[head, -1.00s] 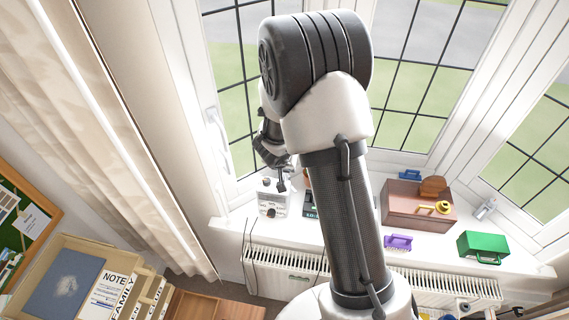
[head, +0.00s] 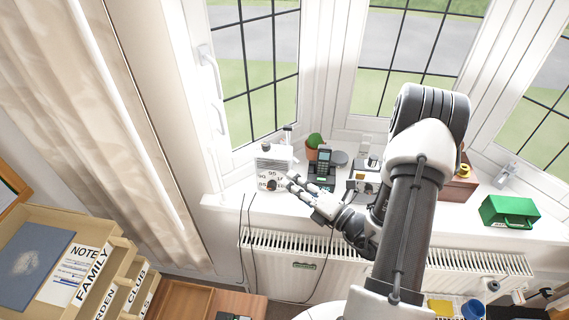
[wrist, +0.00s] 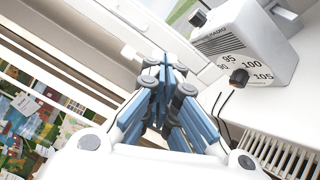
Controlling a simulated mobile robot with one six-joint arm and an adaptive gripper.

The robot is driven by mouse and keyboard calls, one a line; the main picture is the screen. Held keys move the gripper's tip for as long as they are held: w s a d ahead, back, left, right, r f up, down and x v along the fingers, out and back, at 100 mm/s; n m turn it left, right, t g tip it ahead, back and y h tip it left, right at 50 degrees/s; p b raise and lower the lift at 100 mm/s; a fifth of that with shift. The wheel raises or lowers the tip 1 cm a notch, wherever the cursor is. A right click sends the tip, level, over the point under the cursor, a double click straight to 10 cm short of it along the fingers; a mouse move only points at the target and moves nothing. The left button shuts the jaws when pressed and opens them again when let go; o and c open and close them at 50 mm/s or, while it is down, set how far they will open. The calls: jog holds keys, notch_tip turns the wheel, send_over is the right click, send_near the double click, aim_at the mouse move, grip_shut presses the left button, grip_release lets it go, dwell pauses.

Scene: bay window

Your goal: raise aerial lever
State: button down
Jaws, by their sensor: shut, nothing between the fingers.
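A white radio (head: 270,170) stands on the white window sill, its dial marked 95, 100, 105. A dark dial knob (wrist: 239,78) is on its face. An upright post with a cap (head: 288,134) rises at its right end in the head view. The wrist view shows another dark knob on a stem (wrist: 197,18) by the radio's top edge; I cannot tell which is the aerial lever. My gripper (head: 291,182) is in front of the radio's right side. It is shut and empty; its blue-padded fingers (wrist: 165,98) show apart from the radio in the wrist view.
Right of the radio are a dark phone (head: 323,160), a potted cactus (head: 314,141) and a small camera-like device (head: 364,181). A green box (head: 509,211) is farther right. A radiator (head: 285,246) and hanging cables lie below the sill. A sorter with labelled compartments (head: 100,270) is lower left.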

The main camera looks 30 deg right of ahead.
aim_at(288, 136)
jog(key=w+d+r+m+t+h+b, duration=0.1)
jog(key=w+d+r+m, duration=0.3)
jog(key=w, duration=0.7)
jog(key=shift+t+h, duration=0.8)
jog(key=shift+t, duration=0.1)
jog(key=shift+w+d+r, duration=0.1)
jog(key=w+m+p, duration=0.1)
jog(key=p, duration=0.1)
jog(key=shift+w+d+r+g+p, duration=0.1)
jog(key=shift+d+r+g+p, duration=0.2)
jog(key=shift+d+r+g, duration=0.1)
jog(key=shift+f, duration=0.1)
